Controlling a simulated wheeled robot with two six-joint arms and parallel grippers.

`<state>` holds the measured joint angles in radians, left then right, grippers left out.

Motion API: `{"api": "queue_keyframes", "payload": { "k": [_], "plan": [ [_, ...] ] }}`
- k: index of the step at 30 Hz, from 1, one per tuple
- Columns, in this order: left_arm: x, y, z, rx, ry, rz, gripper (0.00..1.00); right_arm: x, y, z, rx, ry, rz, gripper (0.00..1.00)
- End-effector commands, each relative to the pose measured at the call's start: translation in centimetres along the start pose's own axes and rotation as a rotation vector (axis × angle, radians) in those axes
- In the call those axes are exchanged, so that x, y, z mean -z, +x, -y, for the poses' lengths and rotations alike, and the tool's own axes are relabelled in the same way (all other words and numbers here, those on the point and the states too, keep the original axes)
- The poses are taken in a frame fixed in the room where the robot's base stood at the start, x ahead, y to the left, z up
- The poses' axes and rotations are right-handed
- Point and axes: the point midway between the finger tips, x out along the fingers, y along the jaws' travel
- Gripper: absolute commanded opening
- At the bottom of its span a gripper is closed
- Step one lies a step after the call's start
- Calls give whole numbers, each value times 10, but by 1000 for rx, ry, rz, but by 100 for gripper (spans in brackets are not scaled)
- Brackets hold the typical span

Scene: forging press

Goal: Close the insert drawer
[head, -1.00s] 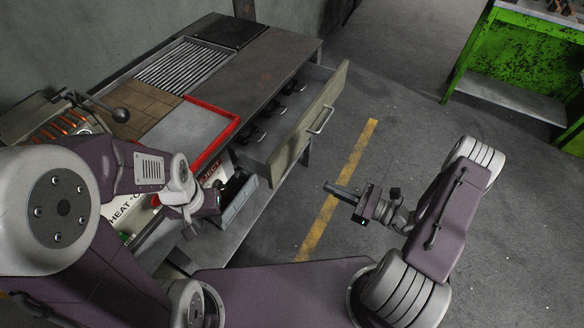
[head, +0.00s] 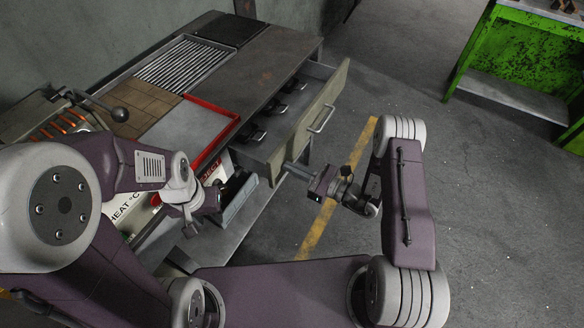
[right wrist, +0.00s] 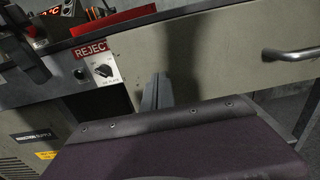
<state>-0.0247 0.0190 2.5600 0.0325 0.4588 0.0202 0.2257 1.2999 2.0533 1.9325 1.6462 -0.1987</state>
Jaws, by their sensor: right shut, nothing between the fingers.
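The insert drawer (head: 300,138) stands pulled out from the right side of the bench in the head view, with several dark inserts (head: 278,106) inside. Its bar handle (head: 322,119) is on the outer face. My right gripper (head: 288,168) is shut and empty, pointing at the near end of the drawer front. In the right wrist view the narrow fingers (right wrist: 156,92) are in front of the pale drawer face (right wrist: 220,60), left of the handle (right wrist: 290,53); contact cannot be told. My left gripper (head: 190,228) hangs beside the bench's near end; its jaw gap is unclear.
The bench (head: 275,60) carries a red-edged tray (head: 232,128) and a grate (head: 183,64). A REJECT label and knob (right wrist: 103,68) sit left of the drawer. A green table (head: 520,60) stands far right. The floor right of the drawer is clear.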

Motion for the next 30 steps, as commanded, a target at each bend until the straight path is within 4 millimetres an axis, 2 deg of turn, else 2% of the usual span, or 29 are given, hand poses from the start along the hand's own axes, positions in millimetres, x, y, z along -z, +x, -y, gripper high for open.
{"api": "queue_keyframes", "payload": {
  "k": [10, 13, 24, 27, 30],
  "plan": [
    [0, 0, 0, 0, 0, 0, 34, 0, 2, 0, -1, 0, 0, 0],
    [0, 2, 0, 0, 0, 0, 34, 1, 13, 0, -5, -2, -2, 0],
    [-2, 24, 0, 0, 0, 0, 34, 4, 115, -1, -8, -6, 1, 0],
    [-3, 29, 1, 0, 0, 0, 34, 3, 134, 0, -5, -4, 1, 0],
    [-3, 31, 1, 0, 0, 0, 34, 1, 145, -1, -3, -1, 1, 0]
  ]
}}
